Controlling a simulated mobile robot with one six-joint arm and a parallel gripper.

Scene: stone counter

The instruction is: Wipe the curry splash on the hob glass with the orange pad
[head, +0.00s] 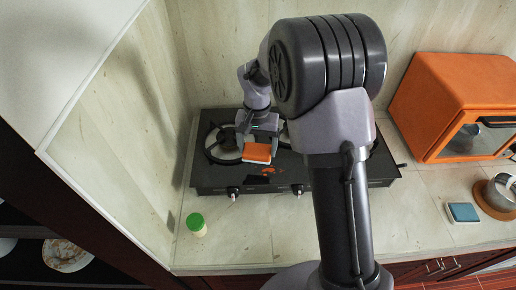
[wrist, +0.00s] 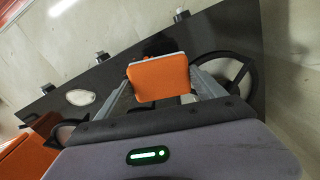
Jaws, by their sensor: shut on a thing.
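The orange pad (head: 257,153) is held between the fingers of my gripper (head: 258,146), above the left part of the black hob glass (head: 215,175). In the wrist view the pad (wrist: 158,78) sits between both fingers of my gripper (wrist: 162,84), its broad orange face toward the camera. The curry splash (head: 268,170) is a small orange mark on the glass, just in front of the pad in the head view. Whether the pad touches the glass is not clear.
Burner grates stand on the hob, one (head: 222,143) left of the gripper. Knobs (head: 233,192) line its front edge. A green-lidded jar (head: 196,224) stands front left. An orange oven (head: 440,105), a blue pad (head: 463,212) and a pot (head: 499,194) are at right. My arm hides part of the hob.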

